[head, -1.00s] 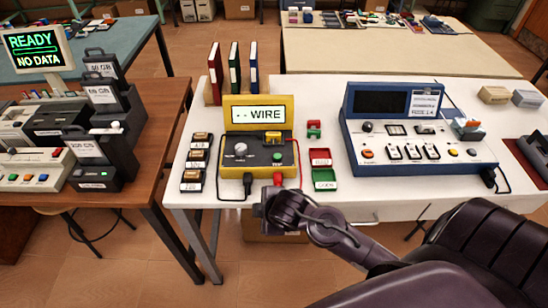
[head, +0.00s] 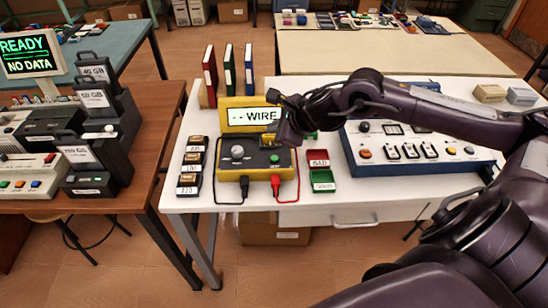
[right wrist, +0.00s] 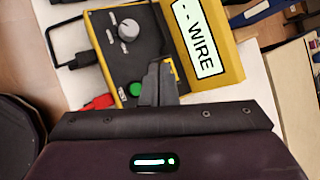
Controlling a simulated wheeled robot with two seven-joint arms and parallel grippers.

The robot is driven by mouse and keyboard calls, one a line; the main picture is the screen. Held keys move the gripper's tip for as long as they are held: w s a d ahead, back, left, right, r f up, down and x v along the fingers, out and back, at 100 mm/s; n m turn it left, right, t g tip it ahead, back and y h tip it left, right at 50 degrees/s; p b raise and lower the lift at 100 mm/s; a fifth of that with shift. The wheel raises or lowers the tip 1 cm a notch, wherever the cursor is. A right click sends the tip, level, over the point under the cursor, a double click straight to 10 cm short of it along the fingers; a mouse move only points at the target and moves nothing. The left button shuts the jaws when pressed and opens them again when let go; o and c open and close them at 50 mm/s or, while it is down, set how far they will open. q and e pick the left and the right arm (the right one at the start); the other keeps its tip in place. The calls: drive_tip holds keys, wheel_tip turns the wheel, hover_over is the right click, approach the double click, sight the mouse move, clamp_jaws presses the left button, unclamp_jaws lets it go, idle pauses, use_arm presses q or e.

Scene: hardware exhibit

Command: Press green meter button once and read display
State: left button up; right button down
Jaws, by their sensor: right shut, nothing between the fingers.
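The yellow meter (head: 229,189) stands on the white table, with a dark panel, a grey knob (head: 237,151) and a lit display (head: 251,116) reading "- - WIRE". The green button (right wrist: 137,89) shows in the right wrist view, right beside the fingertips. My right gripper (head: 284,138) is shut and empty over the right part of the meter's panel. Its fingers show in the right wrist view (right wrist: 158,92), close to the button; I cannot tell if they touch anything. The gripper hides part of the panel and the display's right edge. My left gripper is out of view.
A red tray (head: 318,154) and a green tray (head: 323,188) lie right of the meter. Labelled blocks (head: 191,163) stand to its left. A blue device (head: 385,170) sits farther right, partly behind my arm. Black and red leads (head: 276,190) hang at the front.

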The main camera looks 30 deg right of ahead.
sight(274, 158)
drive_tip(key=shift+d+r+n, duration=0.3)
drive_tip(key=shift+d+n, duration=0.15)
drive_tip(key=shift+n, duration=0.05)
drive_tip(key=shift+f, duration=0.15)
wheel_tip(274, 158, down, 8)
drive_tip(key=b, duration=0.5)
drive_tip(key=shift+f+b, duration=0.3)
drive_tip(key=shift+b, duration=0.35)
idle(1.2)
drive_tip(key=shift+f+b, duration=0.4)
drive_tip(key=shift+b, duration=0.25)
